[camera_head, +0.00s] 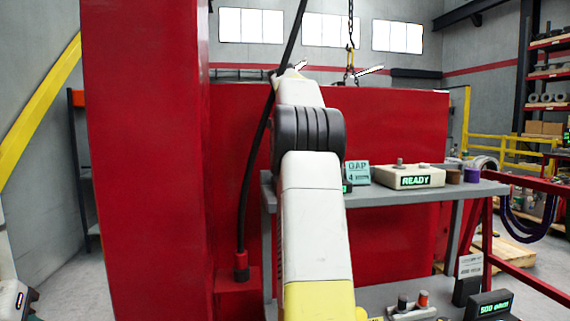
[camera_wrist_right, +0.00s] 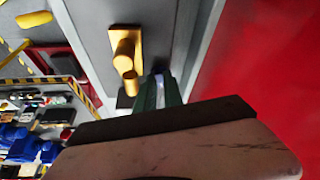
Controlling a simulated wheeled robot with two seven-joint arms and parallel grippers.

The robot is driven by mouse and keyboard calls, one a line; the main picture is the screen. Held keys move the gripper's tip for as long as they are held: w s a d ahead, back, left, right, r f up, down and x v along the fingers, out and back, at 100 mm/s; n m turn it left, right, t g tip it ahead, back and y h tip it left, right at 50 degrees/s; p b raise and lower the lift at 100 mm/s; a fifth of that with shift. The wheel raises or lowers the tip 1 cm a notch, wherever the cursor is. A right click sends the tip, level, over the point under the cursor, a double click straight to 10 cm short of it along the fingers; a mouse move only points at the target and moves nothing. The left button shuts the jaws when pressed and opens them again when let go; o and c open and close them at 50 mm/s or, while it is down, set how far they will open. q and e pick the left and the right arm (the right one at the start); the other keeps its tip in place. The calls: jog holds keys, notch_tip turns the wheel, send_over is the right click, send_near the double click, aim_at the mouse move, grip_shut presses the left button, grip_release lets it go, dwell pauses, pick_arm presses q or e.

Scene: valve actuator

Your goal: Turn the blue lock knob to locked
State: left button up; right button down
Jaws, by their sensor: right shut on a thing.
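In the right wrist view, my right gripper (camera_wrist_right: 160,88) shows as two narrow green-grey fingers beyond a wide dark and pinkish body. The fingers are closed around a small pale-blue piece, mostly hidden between them, which fits the blue lock knob (camera_wrist_right: 159,80). Its turn position cannot be read. A brass-yellow fitting (camera_wrist_right: 127,52) on a grey plate stands just left of the fingertips. In the head view, a white and black arm of mine covers the middle, and neither gripper shows there. My left gripper is in neither view.
In the head view, a grey shelf (camera_head: 420,192) carries a box reading READY (camera_head: 408,175) and a small sign (camera_head: 357,172). A display (camera_head: 490,306) stands lower right. Tall red panels (camera_head: 145,160) fill the left. Blue items (camera_wrist_right: 20,140) lie lower left in the wrist view.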

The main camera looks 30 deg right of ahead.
jog(key=shift+w+m+g, duration=0.15)
jog(key=shift+m+g, duration=0.35)
jog(key=shift+m, duration=0.6)
jog(key=c, duration=1.7)
grip_release()
jog(key=shift+c, duration=0.2)
jog(key=shift+w+a+r, duration=0.15)
jog(key=shift+a+r, duration=0.1)
jog(key=shift+r, duration=0.3)
jog(key=w+a, duration=0.1)
jog(key=a, duration=0.3)
jog(key=w+a, duration=0.1)
jog(key=a, duration=0.2)
jog(key=w+a, duration=0.1)
jog(key=a, duration=0.3)
jog(key=shift+a, duration=0.3)
